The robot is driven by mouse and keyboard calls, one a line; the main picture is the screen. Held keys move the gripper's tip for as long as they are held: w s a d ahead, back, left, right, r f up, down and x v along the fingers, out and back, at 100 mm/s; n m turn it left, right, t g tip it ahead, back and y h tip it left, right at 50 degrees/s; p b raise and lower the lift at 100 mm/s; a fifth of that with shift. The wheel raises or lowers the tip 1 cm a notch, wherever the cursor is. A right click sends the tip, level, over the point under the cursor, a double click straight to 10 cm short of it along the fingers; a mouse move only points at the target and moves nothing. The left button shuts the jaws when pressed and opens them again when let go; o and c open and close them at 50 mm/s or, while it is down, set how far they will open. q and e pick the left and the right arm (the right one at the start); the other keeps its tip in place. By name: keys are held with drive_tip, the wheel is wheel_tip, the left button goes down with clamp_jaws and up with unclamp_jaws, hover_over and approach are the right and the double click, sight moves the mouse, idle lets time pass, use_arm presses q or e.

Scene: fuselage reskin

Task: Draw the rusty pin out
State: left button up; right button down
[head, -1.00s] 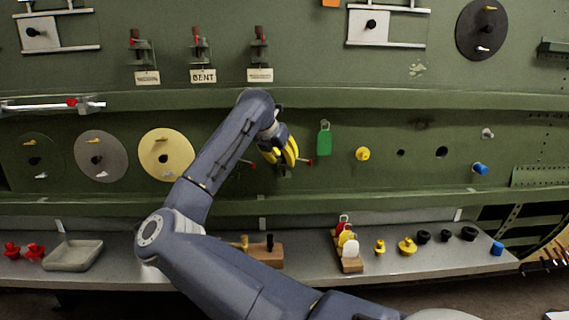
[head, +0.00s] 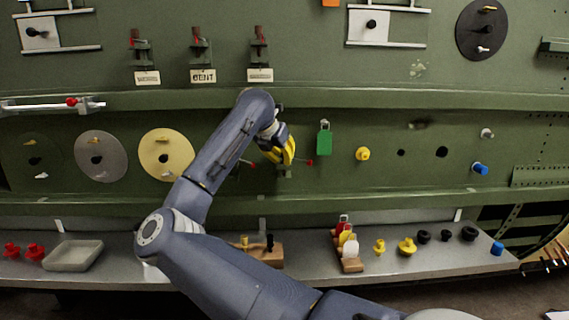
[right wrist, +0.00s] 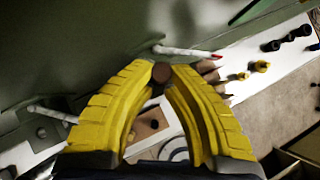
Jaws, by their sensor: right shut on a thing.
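My right gripper (head: 283,155) is in front of the green wall panel, between two short rods with red tips. In the right wrist view its yellow fingers (right wrist: 161,80) curve together, with the round brown end of the rusty pin (right wrist: 161,72) between their tips. The gripper is shut on it. The rest of the pin is hidden behind the fingers, so I cannot tell how deep it sits. In the head view the pin is hidden by the gripper. My left gripper is not in view.
The red-tipped rods (head: 309,162) stick out close on both sides of the gripper. A green tag (head: 324,139) and a yellow knob (head: 363,154) are on the panel to the right. Below runs a grey shelf (head: 315,268) with a wooden block (head: 266,256) and several small parts.

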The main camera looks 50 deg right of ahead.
drive_tip(key=shift+r, duration=3.4)
drive_tip(key=shift+r, duration=1.45)
